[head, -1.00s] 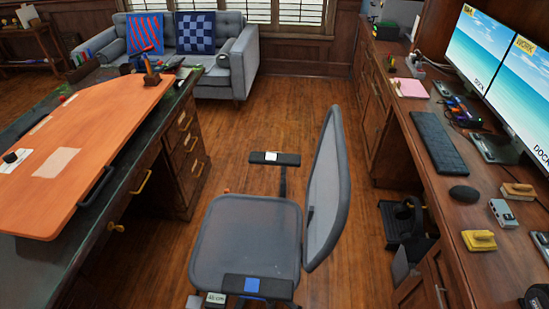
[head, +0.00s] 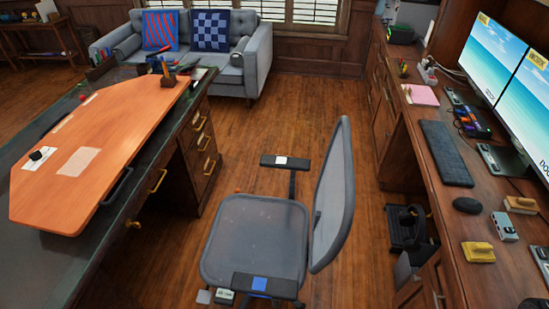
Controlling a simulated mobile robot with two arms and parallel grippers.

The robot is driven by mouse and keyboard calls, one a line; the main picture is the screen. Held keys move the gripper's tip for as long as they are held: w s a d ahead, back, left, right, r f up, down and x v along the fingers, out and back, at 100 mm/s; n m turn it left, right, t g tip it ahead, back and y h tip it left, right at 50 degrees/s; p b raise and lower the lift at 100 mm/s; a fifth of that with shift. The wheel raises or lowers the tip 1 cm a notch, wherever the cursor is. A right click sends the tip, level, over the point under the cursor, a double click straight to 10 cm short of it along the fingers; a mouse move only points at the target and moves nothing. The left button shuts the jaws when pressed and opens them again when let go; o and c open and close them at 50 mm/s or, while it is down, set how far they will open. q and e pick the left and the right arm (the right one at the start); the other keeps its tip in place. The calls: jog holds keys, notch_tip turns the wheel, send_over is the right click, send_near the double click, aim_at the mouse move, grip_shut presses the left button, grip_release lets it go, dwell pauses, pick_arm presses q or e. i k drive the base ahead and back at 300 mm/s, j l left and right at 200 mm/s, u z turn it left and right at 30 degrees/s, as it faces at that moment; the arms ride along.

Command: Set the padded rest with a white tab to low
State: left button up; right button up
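The padded rest with a white tab (head: 270,160) is the far armrest of a grey office chair (head: 254,232). It is a black pad on a dark post, raised above the seat. Its small white tab (head: 281,160) is on the top. The near armrest (head: 262,286) has a blue tab (head: 259,284) and stands at the bottom of the view. Neither of my grippers shows in the head view.
A desk with an orange top (head: 100,150) stands on the left. A wooden counter (head: 470,200) with monitors and a keyboard (head: 446,153) runs along the right. A grey sofa (head: 256,62) is at the back. Wood floor (head: 300,110) is open between the chair and sofa.

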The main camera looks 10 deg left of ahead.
aim_at(294, 164)
jog(key=i+j+z, duration=0.2)
jog(key=z, duration=0.25)
jog(key=i+j+z, duration=0.1)
jog(key=j+z, duration=0.3)
